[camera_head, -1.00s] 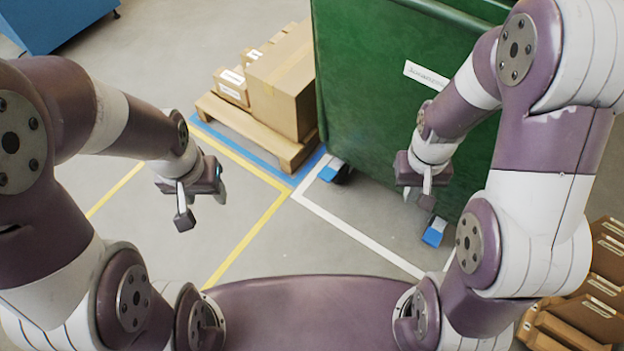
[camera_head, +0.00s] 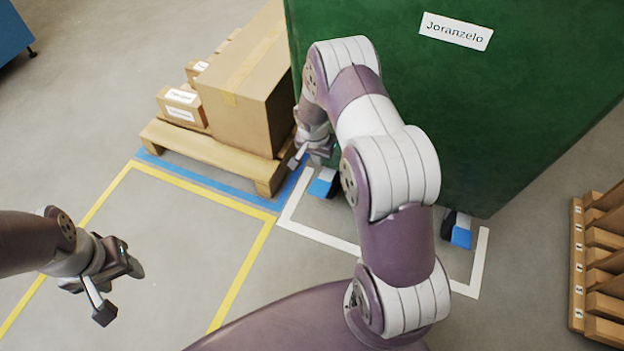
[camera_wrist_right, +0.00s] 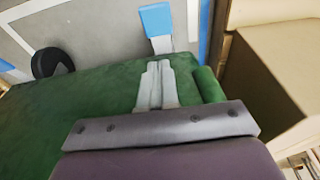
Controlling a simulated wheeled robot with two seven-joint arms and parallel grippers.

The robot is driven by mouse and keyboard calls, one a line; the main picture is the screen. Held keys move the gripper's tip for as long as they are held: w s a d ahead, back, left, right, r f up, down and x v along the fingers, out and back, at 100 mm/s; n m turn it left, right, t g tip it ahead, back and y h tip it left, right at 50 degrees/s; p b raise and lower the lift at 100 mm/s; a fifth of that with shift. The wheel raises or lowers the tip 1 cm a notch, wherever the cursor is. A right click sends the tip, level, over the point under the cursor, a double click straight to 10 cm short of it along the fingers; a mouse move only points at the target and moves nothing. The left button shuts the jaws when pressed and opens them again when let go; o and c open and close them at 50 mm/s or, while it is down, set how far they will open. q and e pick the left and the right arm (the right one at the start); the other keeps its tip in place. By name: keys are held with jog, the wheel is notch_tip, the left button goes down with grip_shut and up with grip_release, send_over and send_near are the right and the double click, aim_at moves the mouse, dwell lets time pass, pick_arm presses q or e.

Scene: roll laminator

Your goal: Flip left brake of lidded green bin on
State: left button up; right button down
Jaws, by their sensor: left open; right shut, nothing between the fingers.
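The green bin (camera_head: 520,110) stands at the back, with a white label on its front; its lid is out of the head view. Its left brake, a blue pedal (camera_head: 322,183), sticks out at the bin's lower left corner. The right wrist view also shows the blue pedal (camera_wrist_right: 157,19), beyond my fingertips. My right gripper (camera_head: 305,160) is shut and empty, close above the left pedal; I cannot tell whether they touch. Its closed fingers also show in the right wrist view (camera_wrist_right: 156,80). My left gripper (camera_head: 120,290) is open and empty over the floor at left.
The right blue pedal (camera_head: 461,236) sits at the bin's other front corner. A pallet (camera_head: 210,152) with cardboard boxes (camera_head: 245,85) stands close left of the bin. A wooden rack (camera_head: 600,265) stands at right. Floor in front, with yellow and white lines, is clear.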

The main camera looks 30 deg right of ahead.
jog(key=shift+f, duration=0.1)
jog(key=b, duration=0.7)
send_near(316, 192)
jog(key=w+d+f, duration=0.1)
jog(key=f, duration=0.1)
jog(key=w+d+f, duration=0.1)
jog(key=f, duration=0.1)
jog(key=w+d+f, duration=0.1)
jog(key=f, duration=0.1)
jog(key=shift+d, duration=0.2)
jog(key=shift+s+a+f, duration=0.1)
jog(key=shift+s+f, duration=0.05)
jog(key=shift+f, duration=0.15)
jog(key=f+b, duration=0.3)
jog(key=s+a+f+b, duration=0.1)
jog(key=f, duration=0.1)
jog(key=shift+a, duration=0.1)
jog(key=shift+a+b+x, duration=0.2)
jog(key=shift+b+x, duration=1.05)
jog(key=shift+x, duration=0.15)
jog(key=shift+s+a+f, duration=0.1)
jog(key=shift+s, duration=0.2)
